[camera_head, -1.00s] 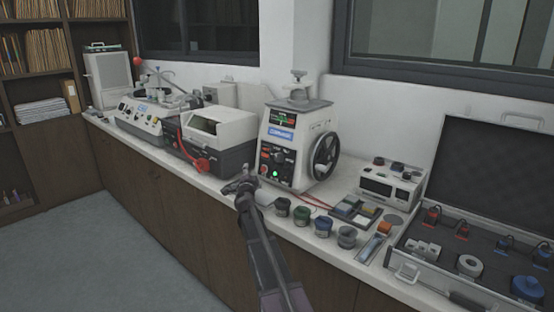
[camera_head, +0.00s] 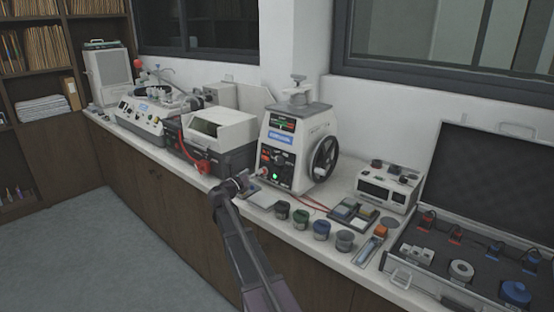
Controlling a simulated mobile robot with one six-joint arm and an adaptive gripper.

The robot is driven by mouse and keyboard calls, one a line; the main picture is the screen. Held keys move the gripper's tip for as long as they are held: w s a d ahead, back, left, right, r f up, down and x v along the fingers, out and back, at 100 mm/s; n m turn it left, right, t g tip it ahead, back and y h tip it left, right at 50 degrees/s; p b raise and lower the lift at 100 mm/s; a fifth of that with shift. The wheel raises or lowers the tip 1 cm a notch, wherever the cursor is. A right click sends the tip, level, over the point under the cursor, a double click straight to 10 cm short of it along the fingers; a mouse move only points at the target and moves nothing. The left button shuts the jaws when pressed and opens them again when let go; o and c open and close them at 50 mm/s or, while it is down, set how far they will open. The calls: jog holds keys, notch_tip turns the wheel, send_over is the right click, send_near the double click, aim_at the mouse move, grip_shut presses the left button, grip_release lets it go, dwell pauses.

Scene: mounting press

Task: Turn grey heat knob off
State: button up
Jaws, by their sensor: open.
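The mounting press (camera_head: 318,125) is a white machine with a dark front panel, standing on the counter against the wall. Its panel carries small knobs, a red control and a lit green light (camera_head: 275,176). A dark grey knob (camera_head: 279,158) shows in the middle of the panel, too small to read its pointer or label. My gripper (camera_head: 246,181) is open and apart from the knob, to the left of and below it, near the counter's front edge. It points right toward the press; its fingertips are small and hard to make out.
A black handwheel (camera_head: 325,159) sits on the press's right side. A white-and-dark machine (camera_head: 222,130) with a red part stands to the left. An open case (camera_head: 408,272) lies far right.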

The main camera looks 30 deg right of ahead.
aim_at(277, 162)
jog(key=m+g, duration=0.1)
jog(key=m, duration=0.1)
jog(key=s+m+g, duration=0.1)
jog(key=m, duration=0.1)
jog(key=s+a+m+g+p, duration=0.1)
jog(key=m, duration=0.1)
jog(key=shift+s+r+h, duration=0.15)
jog(key=shift+h, duration=0.15)
jog(key=x, duration=1.3)
jog(key=shift+w+d, duration=0.25)
jog(key=shift+d, duration=0.1)
jog(key=c, duration=1.2)
